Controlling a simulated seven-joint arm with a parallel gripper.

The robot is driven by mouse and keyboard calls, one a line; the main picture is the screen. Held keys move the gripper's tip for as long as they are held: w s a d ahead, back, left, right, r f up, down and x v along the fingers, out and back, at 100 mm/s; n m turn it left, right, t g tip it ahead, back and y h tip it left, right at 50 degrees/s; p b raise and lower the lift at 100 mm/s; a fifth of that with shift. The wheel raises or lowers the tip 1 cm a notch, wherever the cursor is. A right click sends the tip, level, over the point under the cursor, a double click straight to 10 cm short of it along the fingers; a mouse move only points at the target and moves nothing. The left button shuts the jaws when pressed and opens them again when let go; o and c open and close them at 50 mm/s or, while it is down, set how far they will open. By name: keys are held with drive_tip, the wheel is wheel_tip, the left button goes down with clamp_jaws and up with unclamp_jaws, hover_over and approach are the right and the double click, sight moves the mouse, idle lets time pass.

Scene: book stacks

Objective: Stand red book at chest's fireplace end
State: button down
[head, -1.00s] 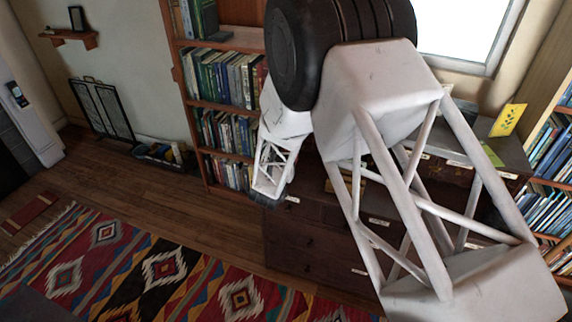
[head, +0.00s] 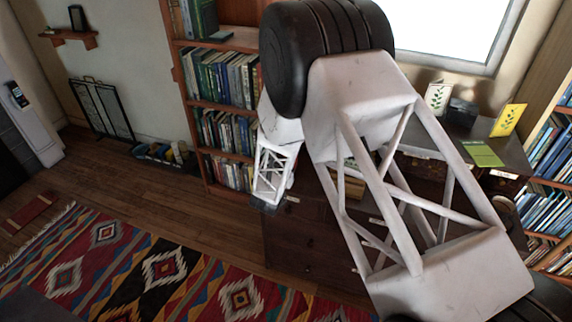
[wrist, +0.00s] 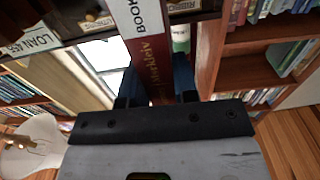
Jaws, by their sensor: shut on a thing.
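The red book (wrist: 150,65), with gold lettering, is between my gripper's dark fingers (wrist: 158,95) in the wrist view. My gripper is shut on it. A white label reading BOOK (wrist: 138,16) lies in line with the book; I cannot tell whether it is on it. In the head view the dark wooden chest (head: 310,238) stands below the window, partly hidden by my arm. Its left end faces the side with the black fireplace screen (head: 100,108).
On the chest's right end are a yellow card (head: 508,120), a white plant card (head: 438,97) and a flat green book (head: 482,153). A full bookcase (head: 225,80) stands beside the chest's left end. Another bookcase (head: 560,140) is at right. A patterned rug (head: 165,265) lies in front.

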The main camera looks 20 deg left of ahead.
drive_tip(key=shift+f, duration=0.15)
drive_tip(key=c, duration=0.9)
unclamp_jaws()
drive_tip(key=shift+r, duration=0.2)
drive_tip(key=s, duration=1.2)
